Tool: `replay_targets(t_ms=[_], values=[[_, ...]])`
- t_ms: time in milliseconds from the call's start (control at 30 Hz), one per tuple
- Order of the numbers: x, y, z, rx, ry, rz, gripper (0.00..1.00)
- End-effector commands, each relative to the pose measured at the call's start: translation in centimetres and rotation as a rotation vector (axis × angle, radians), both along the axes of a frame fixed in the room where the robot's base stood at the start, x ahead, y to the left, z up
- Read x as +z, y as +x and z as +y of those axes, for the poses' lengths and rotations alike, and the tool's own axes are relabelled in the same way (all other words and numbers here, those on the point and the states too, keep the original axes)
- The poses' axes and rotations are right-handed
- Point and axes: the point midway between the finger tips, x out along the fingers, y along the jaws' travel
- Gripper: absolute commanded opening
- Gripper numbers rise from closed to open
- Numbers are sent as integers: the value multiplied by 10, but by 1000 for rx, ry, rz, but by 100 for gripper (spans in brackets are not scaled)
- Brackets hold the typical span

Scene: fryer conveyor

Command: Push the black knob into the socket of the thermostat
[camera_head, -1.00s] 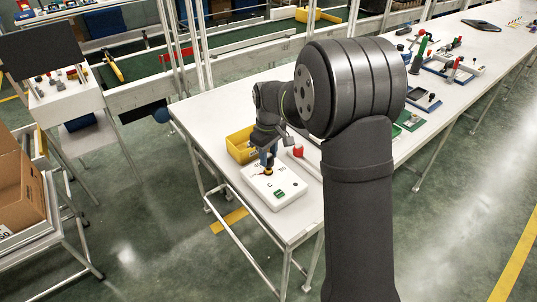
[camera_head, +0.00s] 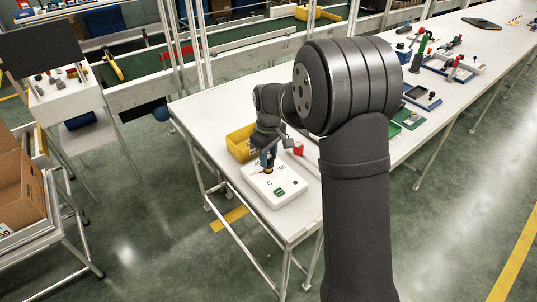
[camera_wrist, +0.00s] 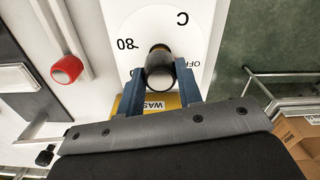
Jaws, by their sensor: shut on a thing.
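The thermostat (camera_head: 283,198) is a white box with a dial face and a green switch, on the near left end of the white table. Its white face (camera_wrist: 150,18) shows in the wrist view with the marks "C", "80" and "OFF". My gripper (camera_head: 268,166) is over the dial area. In the wrist view its blue fingers (camera_wrist: 160,80) are shut on the black knob (camera_wrist: 160,68), one finger on each side. The knob overlaps the dial's edge in that view. The socket is hidden, and I cannot tell whether the knob touches the thermostat.
A yellow bin (camera_head: 241,143) stands behind the thermostat; a yellow piece labelled "WAS" shows in the wrist view. A red-ended cylinder (camera_head: 298,149) lies close by on the right. Several fixtures (camera_head: 447,62) stand farther along the table.

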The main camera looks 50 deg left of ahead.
Motion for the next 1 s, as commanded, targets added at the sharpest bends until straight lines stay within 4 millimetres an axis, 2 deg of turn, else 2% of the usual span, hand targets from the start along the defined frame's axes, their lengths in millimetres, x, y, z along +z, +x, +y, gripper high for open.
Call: replay_targets(t_ms=[467, 500, 600, 1000], values=[[-6, 0, 0, 0, 0, 0, 5], [-6, 0, 0, 0, 0, 0, 37], [-6, 0, 0, 0, 0, 0, 56], [-2, 0, 0, 0, 0, 0, 58]])
